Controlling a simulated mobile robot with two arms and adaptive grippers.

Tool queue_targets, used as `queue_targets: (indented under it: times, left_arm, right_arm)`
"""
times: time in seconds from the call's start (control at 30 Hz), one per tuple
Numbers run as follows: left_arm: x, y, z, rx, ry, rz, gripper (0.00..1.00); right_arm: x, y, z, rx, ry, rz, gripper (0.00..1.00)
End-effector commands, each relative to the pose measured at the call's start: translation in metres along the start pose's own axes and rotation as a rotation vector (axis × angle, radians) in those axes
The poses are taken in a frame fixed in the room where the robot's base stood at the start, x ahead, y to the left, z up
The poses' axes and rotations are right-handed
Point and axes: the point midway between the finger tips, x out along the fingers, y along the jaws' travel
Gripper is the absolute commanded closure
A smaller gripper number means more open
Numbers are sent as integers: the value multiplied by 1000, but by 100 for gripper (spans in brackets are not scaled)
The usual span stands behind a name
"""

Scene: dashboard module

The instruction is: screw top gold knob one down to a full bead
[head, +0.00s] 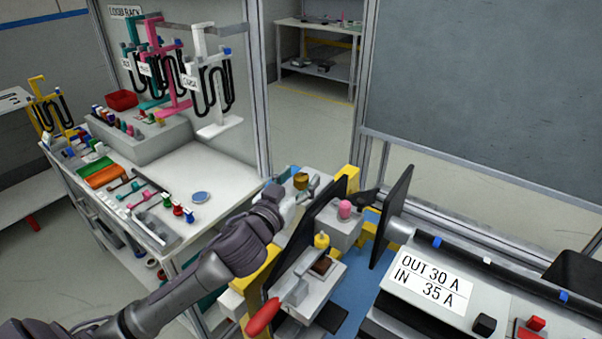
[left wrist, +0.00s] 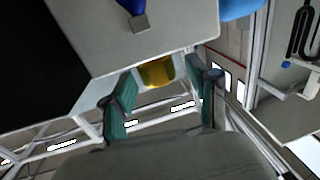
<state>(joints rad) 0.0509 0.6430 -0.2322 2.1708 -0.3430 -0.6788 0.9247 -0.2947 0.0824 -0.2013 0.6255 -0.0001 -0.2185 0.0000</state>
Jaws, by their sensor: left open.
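A gold knob (head: 301,181) stands on a pale module at the centre of the head view, just past the end of my left arm. My left gripper (head: 298,196) is beside it, with its fingers small and partly hidden there. In the left wrist view the gold knob (left wrist: 157,73) shows between the two teal fingers of my open left gripper (left wrist: 160,84), at the edge of a pale grey block (left wrist: 150,40). A gap shows between the knob and the fingers; I cannot tell how far down the knob sits. My right gripper is out of view.
A dark upright panel (head: 318,222) stands close right of my left gripper. Beyond it are a pink knob (head: 345,209) and another dark panel (head: 391,217). A yellow knob (head: 321,241) and a red handle (head: 262,317) are nearer. A white bench (head: 225,182) with parts is left.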

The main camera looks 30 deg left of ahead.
Motion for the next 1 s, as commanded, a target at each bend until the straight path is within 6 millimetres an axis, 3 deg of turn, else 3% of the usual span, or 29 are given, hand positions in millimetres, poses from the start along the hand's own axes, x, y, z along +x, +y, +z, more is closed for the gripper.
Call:
queue_targets:
  times: [0.13,0.43,0.8,1.0]
  left_arm:
    - [10,0,0,1,0,0,40]
    - [12,0,1,0,-1,0,40]
    - [11,0,0,0,-1,0,100]
    - [11,0,0,1,-1,14,100]
  right_arm:
    - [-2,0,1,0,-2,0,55]
    - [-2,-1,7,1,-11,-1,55]
    - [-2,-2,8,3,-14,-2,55]
    - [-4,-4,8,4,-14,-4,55]
